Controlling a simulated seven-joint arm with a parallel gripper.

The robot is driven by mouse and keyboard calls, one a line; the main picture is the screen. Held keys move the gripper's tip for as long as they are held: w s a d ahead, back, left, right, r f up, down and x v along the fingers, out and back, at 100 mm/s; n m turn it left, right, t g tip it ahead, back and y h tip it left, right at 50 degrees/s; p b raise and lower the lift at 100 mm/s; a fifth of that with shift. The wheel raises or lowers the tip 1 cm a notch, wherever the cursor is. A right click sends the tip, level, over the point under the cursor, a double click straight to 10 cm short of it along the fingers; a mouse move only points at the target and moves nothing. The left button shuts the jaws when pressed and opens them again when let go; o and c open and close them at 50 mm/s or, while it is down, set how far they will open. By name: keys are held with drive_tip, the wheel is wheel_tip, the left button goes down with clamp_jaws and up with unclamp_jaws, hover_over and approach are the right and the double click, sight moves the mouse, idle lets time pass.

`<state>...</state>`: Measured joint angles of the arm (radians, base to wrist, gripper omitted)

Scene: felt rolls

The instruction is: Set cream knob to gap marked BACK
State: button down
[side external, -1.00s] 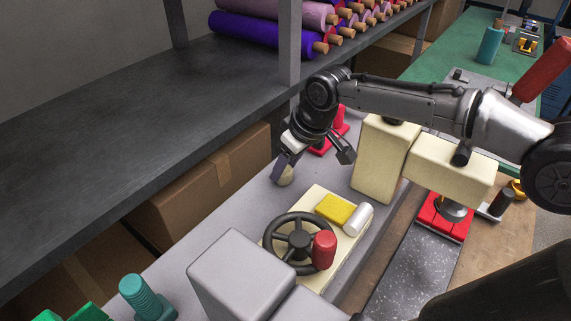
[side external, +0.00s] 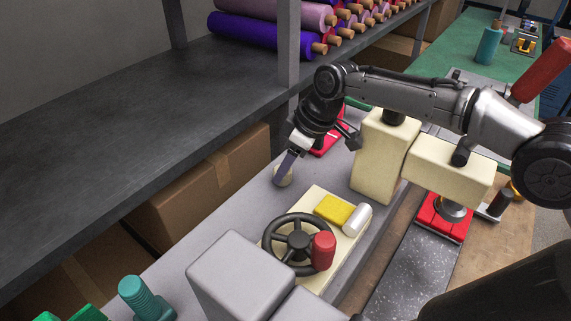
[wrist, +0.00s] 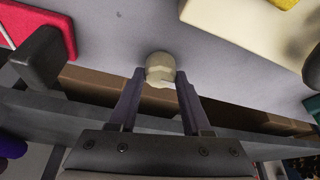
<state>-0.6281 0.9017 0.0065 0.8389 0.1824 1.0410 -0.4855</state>
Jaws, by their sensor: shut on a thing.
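The cream knob (side external: 283,174) is a small faceted piece at the edge of the grey bench top. My gripper (side external: 288,170) comes down on it from above, and its near finger covers part of the knob in the side view. In the wrist view the cream knob (wrist: 160,69) sits between the two fingertips of my gripper (wrist: 158,76), which are shut on it. No gap marked BACK is legible in either view.
A cream panel with a black handwheel (side external: 297,238), a red cylinder (side external: 322,250), a yellow block (side external: 334,208) and a white cylinder (side external: 357,219) stands close in front. A cream box (side external: 377,165) and a red piece (side external: 328,143) are nearby. A dark shelf (side external: 120,150) runs along the left.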

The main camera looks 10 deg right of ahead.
drive_tip(key=shift+c, duration=1.8)
unclamp_jaws()
drive_tip(key=shift+r, duration=0.1)
drive_tip(key=v, duration=1.3)
drive_tip(key=shift+d+r, duration=0.2)
drive_tip(key=shift+r, duration=0.05)
drive_tip(key=shift+s, duration=0.1)
